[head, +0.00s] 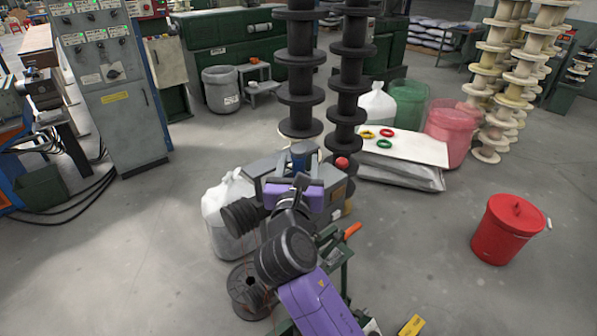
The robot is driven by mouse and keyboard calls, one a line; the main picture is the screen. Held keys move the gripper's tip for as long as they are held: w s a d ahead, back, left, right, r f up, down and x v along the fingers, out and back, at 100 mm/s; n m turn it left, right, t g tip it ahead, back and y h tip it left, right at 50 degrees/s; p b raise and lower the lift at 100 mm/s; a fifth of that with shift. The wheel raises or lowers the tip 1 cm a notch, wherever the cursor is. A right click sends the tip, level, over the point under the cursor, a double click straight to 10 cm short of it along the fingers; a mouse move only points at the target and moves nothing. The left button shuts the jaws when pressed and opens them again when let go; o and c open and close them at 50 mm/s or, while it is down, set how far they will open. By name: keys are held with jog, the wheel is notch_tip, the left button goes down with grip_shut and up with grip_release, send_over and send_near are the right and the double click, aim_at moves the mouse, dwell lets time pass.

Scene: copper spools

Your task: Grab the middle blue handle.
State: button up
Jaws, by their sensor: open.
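A small blue part (299,161), which looks like the blue handle, stands upright on top of the grey machine (258,168) in the centre. I cannot make out other blue handles beside it; my arm covers much of the machine. My gripper (301,182) is at the end of my purple and black arm, just below the blue part in the picture. It is open, with its fingers small and partly hidden by my wrist. I cannot tell whether it touches the blue part, and I see nothing held in it.
A red ball knob (342,163) and an orange handle (352,230) are to the right on the machine. Tall black spool stacks (300,75) rise behind it. A white bag (228,195) stands left. A red bucket (506,230) stands right, with clear floor between.

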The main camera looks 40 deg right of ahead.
grip_shut()
dwell(0.3)
